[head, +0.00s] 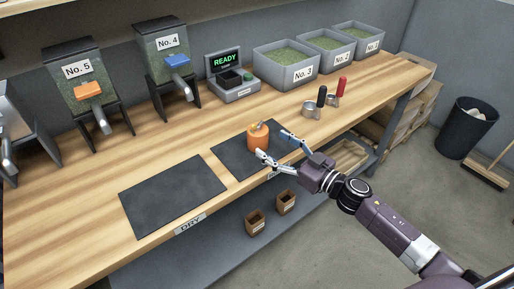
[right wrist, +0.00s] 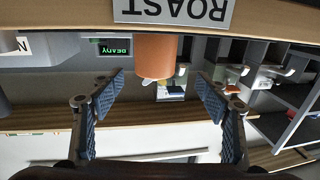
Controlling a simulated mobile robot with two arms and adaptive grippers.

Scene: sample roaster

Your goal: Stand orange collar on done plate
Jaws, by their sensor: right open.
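An orange cylinder (head: 258,140), which looks like the orange collar, stands upright on the right dark mat (head: 228,158). Something small and pale green sticks out of its top; I cannot tell what. My right gripper (head: 275,146) is open and empty at the mat's front edge, with its fingers pointing at the cylinder. In the right wrist view the orange cylinder (right wrist: 155,55) shows upside down, beyond and between the open fingertips (right wrist: 160,92), apart from them. No plate marked done is readable; a second dark mat (head: 172,195) lies to the left above a DRY label. My left gripper is out of view.
A ROAST label (right wrist: 175,10) is on the bench edge near my right gripper. Two dispensers, No. 5 (head: 78,70) and No. 4 (head: 168,43), a READY scale (head: 232,88) and grey bins (head: 287,77) line the back. Scoops (head: 312,108) stand at right. Bench around the mats is clear.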

